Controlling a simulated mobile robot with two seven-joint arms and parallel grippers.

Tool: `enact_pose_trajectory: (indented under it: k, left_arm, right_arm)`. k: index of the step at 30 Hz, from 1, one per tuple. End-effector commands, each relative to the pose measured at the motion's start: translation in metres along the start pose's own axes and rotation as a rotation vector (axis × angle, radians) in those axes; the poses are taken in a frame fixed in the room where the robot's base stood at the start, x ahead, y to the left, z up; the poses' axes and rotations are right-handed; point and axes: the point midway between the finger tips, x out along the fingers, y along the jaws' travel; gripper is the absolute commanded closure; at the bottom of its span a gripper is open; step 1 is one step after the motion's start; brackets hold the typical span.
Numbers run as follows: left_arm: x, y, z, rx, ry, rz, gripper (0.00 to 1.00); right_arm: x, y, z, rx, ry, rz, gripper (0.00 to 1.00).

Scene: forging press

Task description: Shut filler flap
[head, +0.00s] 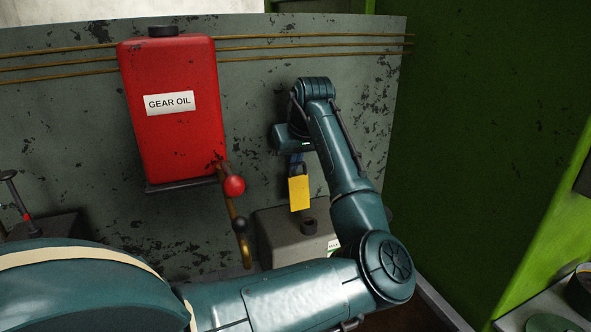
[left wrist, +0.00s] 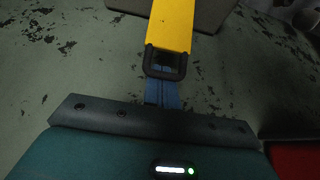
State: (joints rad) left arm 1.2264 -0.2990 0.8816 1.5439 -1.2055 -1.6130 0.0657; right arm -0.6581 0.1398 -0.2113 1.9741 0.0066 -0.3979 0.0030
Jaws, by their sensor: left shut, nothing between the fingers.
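My left gripper (head: 300,207) points down in front of the scuffed grey-green panel, its yellow fingers together and empty. The same yellow fingers show at the top of the left wrist view (left wrist: 172,25). Just below and slightly right of the fingertips is a short dark filler neck (head: 308,226) on top of a grey box (head: 279,228). The fingertips look above the neck; I cannot tell whether they touch anything. I cannot clearly make out a flap or its position. My right gripper is not in view.
A red gear oil tank (head: 168,108) hangs on the panel to the left. Pipes (head: 270,46) cross the panel above. A green wall (head: 470,140) stands right.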

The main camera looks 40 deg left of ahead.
Motion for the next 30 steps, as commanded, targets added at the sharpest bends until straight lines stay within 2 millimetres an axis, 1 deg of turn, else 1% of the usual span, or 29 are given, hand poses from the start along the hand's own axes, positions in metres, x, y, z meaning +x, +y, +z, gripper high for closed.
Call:
enact_pose_trajectory:
  k: [14, 30]
  left_arm:
    - [-0.002, 0.000, 0.001, -0.001, 0.002, 0.000, 1.00]
    - [-0.014, 0.000, 0.026, 0.000, 0.001, 0.000, 1.00]
  right_arm:
    - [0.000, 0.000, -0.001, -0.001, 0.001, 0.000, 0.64]
    - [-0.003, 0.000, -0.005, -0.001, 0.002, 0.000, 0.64]
